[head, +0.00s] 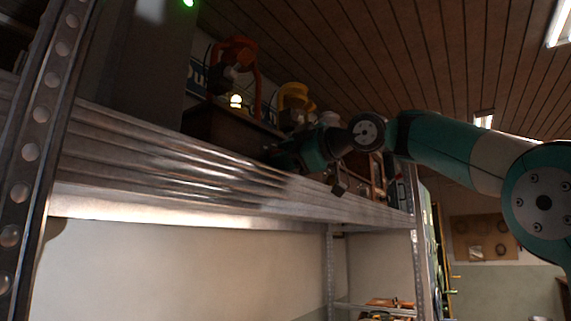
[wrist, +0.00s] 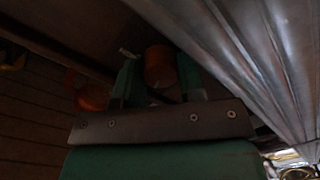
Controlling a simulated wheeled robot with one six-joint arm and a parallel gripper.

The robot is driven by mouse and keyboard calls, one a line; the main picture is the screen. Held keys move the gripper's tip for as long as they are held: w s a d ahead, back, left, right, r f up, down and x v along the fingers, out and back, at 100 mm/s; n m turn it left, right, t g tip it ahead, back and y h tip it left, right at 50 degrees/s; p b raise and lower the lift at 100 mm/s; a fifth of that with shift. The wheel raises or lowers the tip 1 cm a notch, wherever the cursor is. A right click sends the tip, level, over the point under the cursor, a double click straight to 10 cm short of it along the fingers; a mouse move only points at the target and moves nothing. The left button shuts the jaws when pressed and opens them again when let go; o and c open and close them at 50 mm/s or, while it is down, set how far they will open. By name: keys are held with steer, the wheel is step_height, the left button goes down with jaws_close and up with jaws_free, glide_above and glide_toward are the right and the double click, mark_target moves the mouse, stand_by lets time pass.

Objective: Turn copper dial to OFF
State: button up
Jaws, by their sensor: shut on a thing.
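The copper dial (wrist: 158,64) shows in the wrist view as a dim orange-brown round knob between my two green fingers. My gripper (wrist: 158,78) is shut on it, one finger on each side. In the head view my gripper (head: 284,156) reaches over the metal shelf's front edge, at the front of a dark wooden box (head: 215,126). The dial is hidden there behind the gripper. Any OFF mark and the dial's pointer cannot be made out in the dark wrist view.
The metal shelf (head: 190,170) has a raised front beam close under my gripper. A glowing bulb (head: 236,101), an orange frame (head: 232,62) and a yellow object (head: 296,98) stand around the box. A perforated upright (head: 30,150) is at left. Space below the shelf is open.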

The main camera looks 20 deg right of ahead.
steer(key=n+b, duration=0.1)
steer(key=n, duration=0.3)
steer(key=shift+f+b, duration=0.2)
steer(key=shift+b, duration=0.2)
steer(key=shift+r+n+t+h+b, duration=0.1)
steer(key=shift+n+t+h+b, duration=0.35)
steer(key=shift+n, duration=1.45)
steer(key=o, duration=0.9)
steer(key=shift+g+y, duration=0.25)
